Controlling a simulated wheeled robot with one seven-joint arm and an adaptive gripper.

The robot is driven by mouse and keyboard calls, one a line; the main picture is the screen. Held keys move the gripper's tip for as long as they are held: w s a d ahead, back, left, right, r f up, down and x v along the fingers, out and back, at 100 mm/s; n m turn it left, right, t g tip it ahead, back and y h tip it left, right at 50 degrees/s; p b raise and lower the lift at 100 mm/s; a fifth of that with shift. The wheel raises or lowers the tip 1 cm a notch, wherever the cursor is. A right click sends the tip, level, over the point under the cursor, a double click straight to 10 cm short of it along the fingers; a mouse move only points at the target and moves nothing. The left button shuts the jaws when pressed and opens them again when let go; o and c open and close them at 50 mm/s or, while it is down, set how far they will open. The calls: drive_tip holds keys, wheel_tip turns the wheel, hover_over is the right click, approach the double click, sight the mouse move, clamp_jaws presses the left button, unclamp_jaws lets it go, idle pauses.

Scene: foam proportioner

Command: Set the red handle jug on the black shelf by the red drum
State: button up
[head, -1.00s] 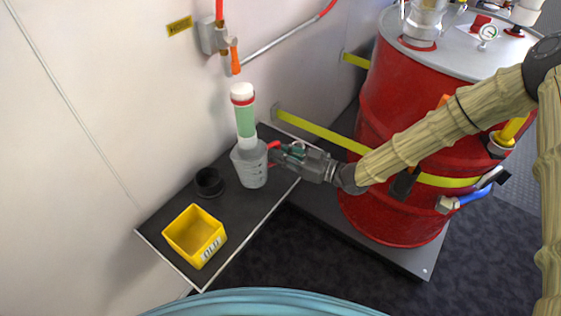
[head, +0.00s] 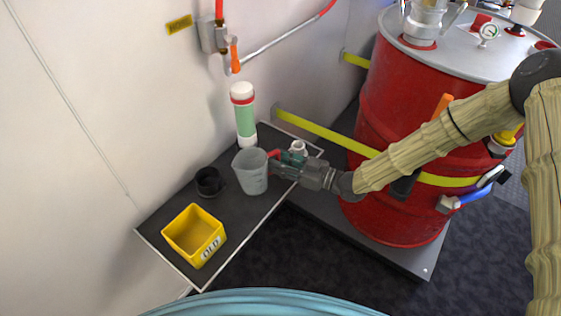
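The grey translucent jug (head: 251,173) with a red handle (head: 274,154) is at the black shelf (head: 232,222), left of the red drum (head: 395,110). It looks roughly upright with its open top up. My gripper (head: 277,167) comes from the right and is shut on the handle; the fingertips are partly hidden by the jug. I cannot tell whether the jug's base touches the shelf or hangs just above it.
A yellow bin (head: 194,235) marked OLD and a black cup (head: 209,182) stand left of the jug. A green and white cylinder (head: 244,118) is behind it, and a small white fitting (head: 298,148) beyond my gripper. A yellow bar (head: 325,133) runs to the drum.

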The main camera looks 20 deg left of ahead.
drive_tip(key=shift+r, duration=0.2)
drive_tip(key=shift+d, duration=0.2)
drive_tip(key=s+d, duration=0.1)
drive_tip(key=d, duration=1)
drive_tip(key=shift+s+d, duration=0.25)
drive_tip(key=shift+s, duration=0.15)
drive_tip(key=s+d+f+m+t+h, duration=0.1)
drive_tip(key=s+d+f+m+h, duration=0.4)
drive_tip(key=f, duration=0.4)
drive_tip(key=s+d+f+m+t+h, duration=0.1)
drive_tip(key=s+d+f+m+h, duration=0.4)
drive_tip(key=f, duration=0.4)
drive_tip(key=s+d+f+m+g+h, duration=0.2)
drive_tip(key=s+d+m+h, duration=0.1)
drive_tip(key=s+d, duration=0.6)
drive_tip(key=s+d+f+m+g+h, duration=0.2)
drive_tip(key=s+d+f+m+h, duration=0.1)
drive_tip(key=s+d, duration=0.6)
drive_tip(key=s+h, duration=0.1)
drive_tip(key=s, duration=0.3)
drive_tip(key=shift+s+f+m+g+h, duration=0.25)
drive_tip(key=shift+m+g+h, duration=0.05)
drive_tip(key=shift+m+h, duration=0.1)
